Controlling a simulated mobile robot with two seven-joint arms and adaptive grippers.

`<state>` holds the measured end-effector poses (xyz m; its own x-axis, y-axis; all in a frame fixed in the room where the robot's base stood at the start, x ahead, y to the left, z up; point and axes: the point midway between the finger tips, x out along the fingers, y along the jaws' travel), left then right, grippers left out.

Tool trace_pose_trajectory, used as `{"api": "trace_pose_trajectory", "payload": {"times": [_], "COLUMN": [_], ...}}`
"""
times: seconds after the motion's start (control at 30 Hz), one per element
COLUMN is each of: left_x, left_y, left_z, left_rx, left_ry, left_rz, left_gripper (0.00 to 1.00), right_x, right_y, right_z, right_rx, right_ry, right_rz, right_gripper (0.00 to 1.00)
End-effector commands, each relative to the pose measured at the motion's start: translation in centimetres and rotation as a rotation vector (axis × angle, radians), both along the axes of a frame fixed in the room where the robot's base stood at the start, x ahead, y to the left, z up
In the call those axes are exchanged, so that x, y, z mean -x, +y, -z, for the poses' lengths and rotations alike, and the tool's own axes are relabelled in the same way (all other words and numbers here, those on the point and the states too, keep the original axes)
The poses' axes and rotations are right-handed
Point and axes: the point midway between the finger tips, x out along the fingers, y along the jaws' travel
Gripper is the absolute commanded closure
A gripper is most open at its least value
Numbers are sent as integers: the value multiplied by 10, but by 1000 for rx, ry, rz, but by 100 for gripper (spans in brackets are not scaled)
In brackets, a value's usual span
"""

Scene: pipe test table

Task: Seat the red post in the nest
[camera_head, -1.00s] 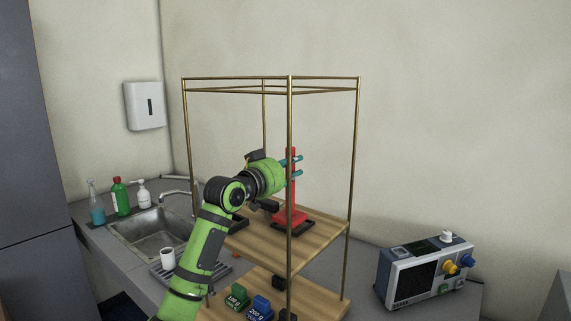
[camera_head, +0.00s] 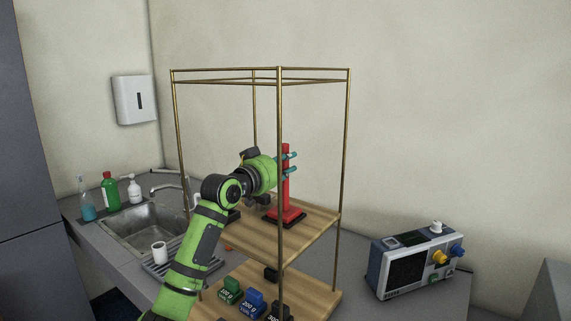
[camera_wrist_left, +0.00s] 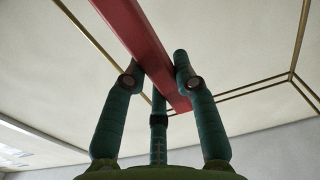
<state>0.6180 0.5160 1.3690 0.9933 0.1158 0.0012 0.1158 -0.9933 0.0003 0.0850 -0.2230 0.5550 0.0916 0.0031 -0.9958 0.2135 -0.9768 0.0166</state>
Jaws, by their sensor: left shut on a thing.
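The red post (camera_head: 285,180) stands upright on the wooden upper shelf of a brass-framed rack, its wide red base at the bottom. My left gripper (camera_head: 291,163) comes in from the left, its teal fingers shut on the post's upper part. In the left wrist view the post (camera_wrist_left: 150,45) runs between the fingers of the gripper (camera_wrist_left: 160,72). A dark, flat square piece (camera_head: 300,218), apparently the nest, shows under and around the base. I cannot tell whether the base is down inside it. My right gripper is not in view.
A brass pole (camera_head: 280,130) rises in front of the post. Another dark item (camera_head: 234,216) lies left on the shelf. Labelled weights (camera_head: 254,301) stand on the lower shelf (camera_head: 318,300). A sink (camera_head: 145,222) is left; a boxed instrument (camera_head: 415,262) is right.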

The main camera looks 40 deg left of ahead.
Motion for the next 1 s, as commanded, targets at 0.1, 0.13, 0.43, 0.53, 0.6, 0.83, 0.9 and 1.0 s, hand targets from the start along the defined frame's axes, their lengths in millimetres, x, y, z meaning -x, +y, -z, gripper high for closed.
{"api": "trace_pose_trajectory", "payload": {"times": [0.1,0.13,0.43,0.53,0.6,0.83,0.9,1.0], "left_x": [0,0,0,0,0,0,0,4], "left_y": [0,0,0,0,0,0,0,0], "left_z": [1,2,6,7,6,7,8,8], "left_rx": [-1,-1,0,0,0,0,0,-1], "left_ry": [-2,-2,-2,-3,-2,-1,2,1], "left_rz": [0,0,0,0,0,0,0,0], "left_gripper": [100,100,100,64,44,44,44,44], "right_x": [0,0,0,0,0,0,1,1], "right_y": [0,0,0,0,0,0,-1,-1], "right_z": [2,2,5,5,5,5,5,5], "right_rx": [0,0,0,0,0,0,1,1], "right_ry": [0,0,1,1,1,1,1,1], "right_rz": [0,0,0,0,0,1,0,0], "right_gripper": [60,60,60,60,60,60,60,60]}}
